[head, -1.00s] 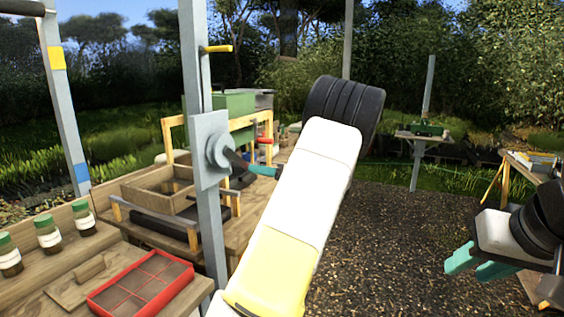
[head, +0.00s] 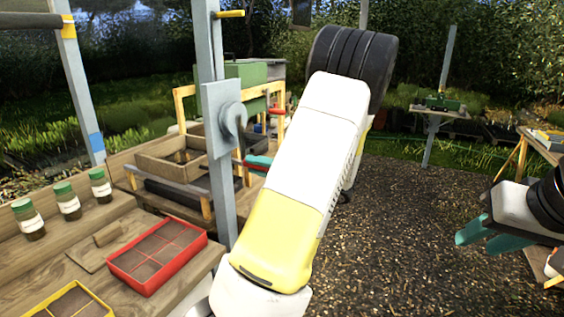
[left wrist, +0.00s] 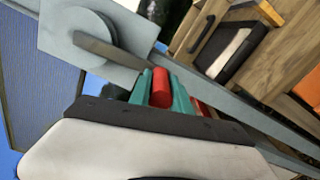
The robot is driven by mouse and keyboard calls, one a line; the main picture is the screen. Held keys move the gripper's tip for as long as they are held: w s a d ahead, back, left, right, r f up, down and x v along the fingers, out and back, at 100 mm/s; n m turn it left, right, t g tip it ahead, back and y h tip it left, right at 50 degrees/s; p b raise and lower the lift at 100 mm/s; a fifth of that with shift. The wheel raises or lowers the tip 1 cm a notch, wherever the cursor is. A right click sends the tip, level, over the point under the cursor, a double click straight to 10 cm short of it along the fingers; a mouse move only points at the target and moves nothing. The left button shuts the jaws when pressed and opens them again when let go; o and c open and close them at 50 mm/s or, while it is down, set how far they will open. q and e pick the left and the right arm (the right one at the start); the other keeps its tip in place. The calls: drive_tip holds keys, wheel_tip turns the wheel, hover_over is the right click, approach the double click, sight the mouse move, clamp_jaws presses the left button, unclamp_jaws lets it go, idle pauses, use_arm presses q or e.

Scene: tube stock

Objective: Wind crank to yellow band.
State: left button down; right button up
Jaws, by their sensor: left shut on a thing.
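The crank has a grey round hub (head: 232,122) on a plate on the near post. Its arm points down and slightly right to a red handle (left wrist: 161,88). My left gripper (head: 258,162) is shut on this handle, its teal fingers on either side in the left wrist view (left wrist: 160,92). My forearm hides part of the area behind. The yellow band (head: 69,27) is on the far left post, above a blue band (head: 96,142). A dark roller bar (head: 30,21) ends beside that post, level with the yellow band. My right gripper (head: 484,240) is open and empty at right.
A wooden bench holds several green-lidded jars (head: 67,201), a red seed tray (head: 157,256) and a yellow tray (head: 68,302). A wooden crate (head: 167,165) stands behind the crank post. A yellow peg (head: 230,13) sticks out above the crank. Gravel at right is open.

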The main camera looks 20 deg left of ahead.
use_arm(q)
drive_tip(key=shift+s+f+m, duration=0.1)
drive_tip(key=shift+s+m, duration=0.3)
drive_tip(key=c, duration=1.2)
unclamp_jaws()
drive_tip(key=d, duration=0.7)
drive_tip(key=shift+s+d, duration=0.35)
drive_tip(key=shift+d, duration=0.05)
